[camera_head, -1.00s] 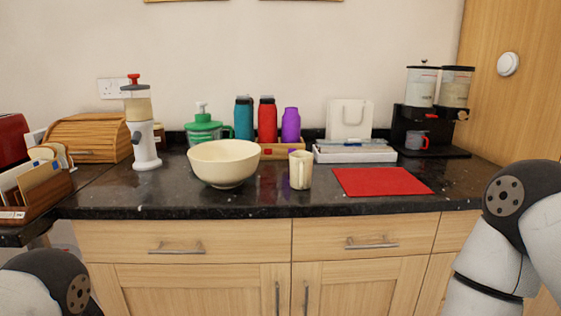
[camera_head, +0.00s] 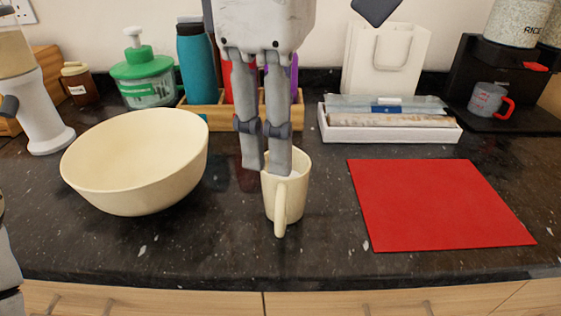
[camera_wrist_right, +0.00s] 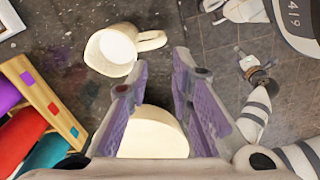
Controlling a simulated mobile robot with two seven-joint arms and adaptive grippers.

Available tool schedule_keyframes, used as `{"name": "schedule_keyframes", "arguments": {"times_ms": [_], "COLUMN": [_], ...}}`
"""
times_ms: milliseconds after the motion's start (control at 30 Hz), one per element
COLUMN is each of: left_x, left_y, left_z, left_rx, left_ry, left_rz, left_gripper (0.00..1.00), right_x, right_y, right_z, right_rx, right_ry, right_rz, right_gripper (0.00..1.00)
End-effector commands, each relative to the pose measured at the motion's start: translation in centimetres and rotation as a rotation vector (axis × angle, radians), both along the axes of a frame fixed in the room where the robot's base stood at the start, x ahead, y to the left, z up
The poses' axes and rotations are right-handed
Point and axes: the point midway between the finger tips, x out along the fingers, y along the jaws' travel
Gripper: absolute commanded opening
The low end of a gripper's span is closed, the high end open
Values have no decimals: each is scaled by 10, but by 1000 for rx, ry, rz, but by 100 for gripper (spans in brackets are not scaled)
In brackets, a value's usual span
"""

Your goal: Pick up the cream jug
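The cream jug (camera_head: 286,198) stands upright on the dark granite counter, its handle towards me. My right gripper (camera_head: 266,171) points down over it, fingers apart and empty. In the head view one finger overlaps the jug's mouth and the other hangs to the left of the rim; I cannot tell whether either touches it. In the right wrist view the jug (camera_wrist_right: 111,52) lies beyond and left of the fingertips (camera_wrist_right: 161,60), its handle pointing towards the gap's far end. My left gripper is not in view; only a bit of my left arm shows at the left edge.
A cream bowl (camera_head: 135,165) stands close left of the jug. A red mat (camera_head: 440,205) lies to the right. Behind are a wooden box (camera_head: 215,118) with bottles and a white tray (camera_head: 390,134). The counter's front strip is clear.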

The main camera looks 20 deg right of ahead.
Motion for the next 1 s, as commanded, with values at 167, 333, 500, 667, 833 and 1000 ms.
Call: {"name": "schedule_keyframes", "arguments": {"times_ms": [167,333,500,667,833,1000], "left_x": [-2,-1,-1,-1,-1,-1], "left_y": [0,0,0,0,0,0], "left_z": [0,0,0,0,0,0], "left_rx": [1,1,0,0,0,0], "left_ry": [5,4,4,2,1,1], "left_rz": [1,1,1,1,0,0], "left_gripper": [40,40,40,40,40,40], "right_x": [-1,-1,-1,-1,0,0], "right_y": [-1,-1,-6,-7,-6,-7], "right_z": [-39,-65,-95,-117,-119,-119], "right_rx": [-4,-3,-1,-3,-1,-1], "right_ry": [9,5,10,5,3,3], "right_rz": [4,1,1,0,-1,-1], "right_gripper": [21,21,21,21,21,0]}}
